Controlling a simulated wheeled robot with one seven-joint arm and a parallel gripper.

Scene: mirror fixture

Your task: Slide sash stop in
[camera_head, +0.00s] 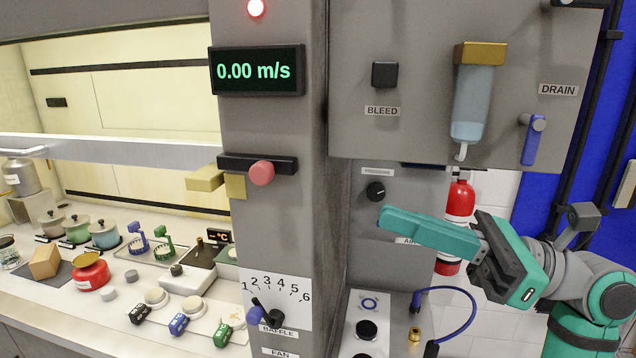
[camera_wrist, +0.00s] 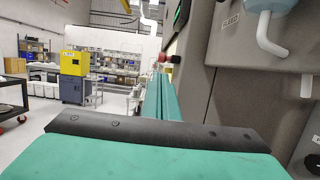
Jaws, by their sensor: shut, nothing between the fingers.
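The sash stop appears to be the pink knob (camera_head: 262,173) on a dark horizontal rail (camera_head: 240,160) on the grey post. A brass block (camera_head: 205,178) sticks out to the left of the post near the sash handle bar (camera_head: 150,150). A small red knob, likely the same one, shows beyond my fingers in the wrist view (camera_wrist: 163,58). My gripper (camera_head: 384,217) is shut and empty, its teal fingers pointing left. In the head view it is right of and lower than the knob, apart from it. The fingers also show edge-on in the wrist view (camera_wrist: 160,88).
The grey post (camera_head: 300,200) stands between hood and side panel. A BLEED button (camera_head: 385,74), soap-like bottle (camera_head: 472,100) and blue DRAIN lever (camera_head: 533,140) are above my gripper. A red extinguisher (camera_head: 459,205) stands behind it. Pots and coloured clips (camera_head: 178,323) crowd the hood worktop.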

